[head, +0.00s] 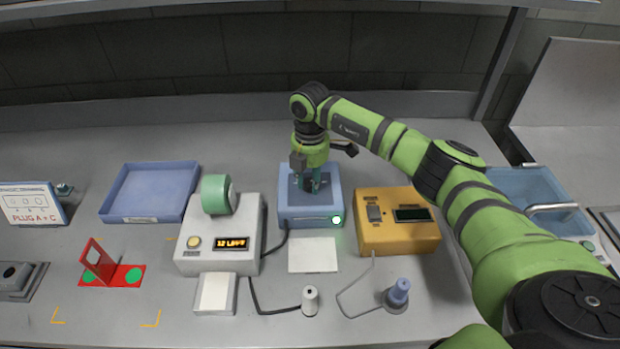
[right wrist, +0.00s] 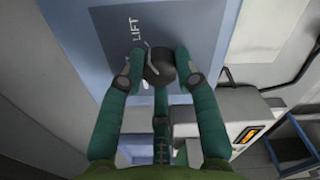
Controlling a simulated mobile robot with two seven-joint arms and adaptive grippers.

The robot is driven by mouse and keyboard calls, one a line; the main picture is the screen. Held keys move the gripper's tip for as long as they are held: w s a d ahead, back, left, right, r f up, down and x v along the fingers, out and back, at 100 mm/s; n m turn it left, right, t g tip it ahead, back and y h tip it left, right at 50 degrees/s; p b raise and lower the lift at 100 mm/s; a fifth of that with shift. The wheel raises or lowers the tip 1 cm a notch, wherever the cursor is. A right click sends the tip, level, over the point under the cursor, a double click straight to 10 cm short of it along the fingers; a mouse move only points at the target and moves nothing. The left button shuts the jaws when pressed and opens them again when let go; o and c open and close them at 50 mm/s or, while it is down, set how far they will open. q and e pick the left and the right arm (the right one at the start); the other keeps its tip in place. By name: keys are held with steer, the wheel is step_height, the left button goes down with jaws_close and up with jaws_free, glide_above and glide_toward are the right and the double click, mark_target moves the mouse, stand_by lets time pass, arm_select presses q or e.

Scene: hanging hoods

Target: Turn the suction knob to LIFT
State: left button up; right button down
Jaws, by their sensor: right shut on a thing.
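The suction knob (right wrist: 161,68) is a dark round knob on the blue face of a box in the right wrist view. The word LIFT (right wrist: 135,29) is printed on that face, up and left of the knob. A second pale marking lies below the knob, partly hidden by my fingers. My right gripper (right wrist: 156,72) is shut on the knob, with its green fingers around it. In the head view, my right gripper (head: 311,181) points down onto the blue box (head: 297,213), which has a lit green lamp (head: 336,220). The knob's exact pointing is unclear. My left gripper is not in view.
A grey device with a green roll (head: 219,195) and an amber display stands left of the blue box. A yellow box (head: 398,236) with a switch stands close on the right. A blue tray (head: 122,218) lies farther left. Cables and small posts lie in front.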

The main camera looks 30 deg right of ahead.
mark_target(310, 182)
stand_by(0.3)
steer(key=c, duration=0.9)
jaws_free()
step_height(310, 182, up, 12)
